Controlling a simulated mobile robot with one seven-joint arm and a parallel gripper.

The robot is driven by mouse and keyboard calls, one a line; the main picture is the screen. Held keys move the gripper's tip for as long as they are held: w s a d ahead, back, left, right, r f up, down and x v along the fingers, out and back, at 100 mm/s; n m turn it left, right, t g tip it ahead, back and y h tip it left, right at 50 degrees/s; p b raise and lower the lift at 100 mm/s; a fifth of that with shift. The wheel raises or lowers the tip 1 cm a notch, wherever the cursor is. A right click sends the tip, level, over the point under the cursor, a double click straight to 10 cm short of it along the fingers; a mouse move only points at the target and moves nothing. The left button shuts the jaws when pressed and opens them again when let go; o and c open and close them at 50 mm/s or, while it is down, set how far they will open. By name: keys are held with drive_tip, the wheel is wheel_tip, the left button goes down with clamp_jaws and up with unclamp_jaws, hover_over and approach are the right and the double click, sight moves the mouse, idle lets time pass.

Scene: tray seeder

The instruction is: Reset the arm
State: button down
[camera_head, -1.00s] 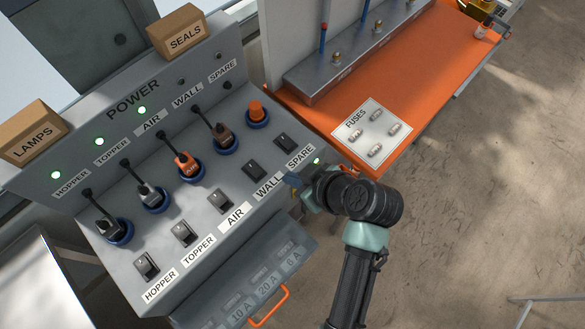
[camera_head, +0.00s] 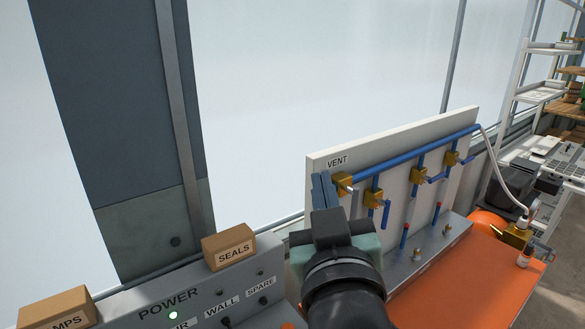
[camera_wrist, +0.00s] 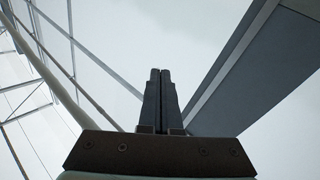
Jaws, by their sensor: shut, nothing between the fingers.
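My gripper (camera_head: 324,190) is in the lower middle of the head view, raised and pointing upward in front of the white VENT board (camera_head: 320,175). Its two fingers are together with nothing between them. In the wrist view the shut fingers (camera_wrist: 160,75) point up at the pale panes and grey frame bars. My forearm and wrist hide part of the board's left side and the bench behind them.
The POWER panel (camera_head: 150,318) is at the lower left, with a SEALS box (camera_head: 229,247) and a LAMPS box (camera_head: 55,306) on top. Blue pipes with brass valves (camera_head: 373,198) run along the board. An orange bench (camera_head: 470,280) and shelves (camera_head: 540,95) are at right.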

drive_tip(key=s+a+r+m+t, duration=0.1)
drive_tip(key=s+r+t, duration=0.3)
drive_tip(key=r, duration=0.6)
drive_tip(key=s+a+r+m+t, duration=0.2)
drive_tip(key=s+r+t, duration=0.2)
drive_tip(key=s+r, duration=0.4)
wheel_tip(320, 180, up, 4)
drive_tip(key=shift+s+a+f+h, duration=0.2)
drive_tip(key=shift+s+a+h, duration=0.1)
drive_tip(key=shift+s+a, duration=0.1)
